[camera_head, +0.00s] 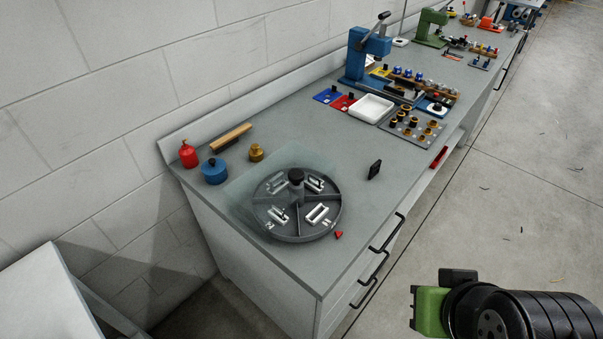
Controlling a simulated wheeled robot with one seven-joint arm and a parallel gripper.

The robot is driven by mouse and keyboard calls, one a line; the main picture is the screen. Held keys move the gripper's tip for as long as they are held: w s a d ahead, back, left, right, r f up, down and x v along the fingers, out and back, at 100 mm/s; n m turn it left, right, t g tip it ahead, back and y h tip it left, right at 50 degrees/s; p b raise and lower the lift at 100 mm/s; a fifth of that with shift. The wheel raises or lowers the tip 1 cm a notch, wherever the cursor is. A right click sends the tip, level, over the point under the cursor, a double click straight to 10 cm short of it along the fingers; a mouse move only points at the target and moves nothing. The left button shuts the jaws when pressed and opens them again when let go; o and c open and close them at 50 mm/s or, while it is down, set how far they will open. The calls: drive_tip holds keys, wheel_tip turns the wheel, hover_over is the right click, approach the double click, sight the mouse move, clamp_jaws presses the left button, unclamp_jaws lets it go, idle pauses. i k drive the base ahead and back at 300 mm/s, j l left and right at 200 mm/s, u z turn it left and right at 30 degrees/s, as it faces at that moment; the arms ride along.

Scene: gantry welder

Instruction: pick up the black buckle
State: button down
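A small black flat piece (374,170) stands upright on the grey bench top, right of the round tray; it is the likeliest black buckle, though its shape is too small to be sure. The round dark grey tray (338,204) is divided into compartments that hold pale frame-shaped parts and has a black knob (296,175) at its centre. My gripper (430,311), a green and black end at the lower right, is over the floor beside the bench, well apart from the black piece. Its fingers cannot be made out, and nothing is seen held.
A clear panel stands around the tray's back left. A red bottle (188,155), blue pot (214,171) and brass part (256,153) stand left. A white tray (371,108) is behind. Drawer handles (388,236) stick out in front.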

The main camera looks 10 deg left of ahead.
sight(374, 168)
drive_tip(key=i+l+u, duration=0.15)
drive_tip(key=u, duration=0.25)
drive_tip(key=i+l+u, duration=0.1)
drive_tip(key=l+u, duration=0.3)
drive_tip(key=i+l+u, duration=0.1)
drive_tip(key=u, duration=0.35)
drive_tip(key=l+u, duration=0.65)
drive_tip(key=u, duration=0.15)
drive_tip(key=i+l, duration=0.05)
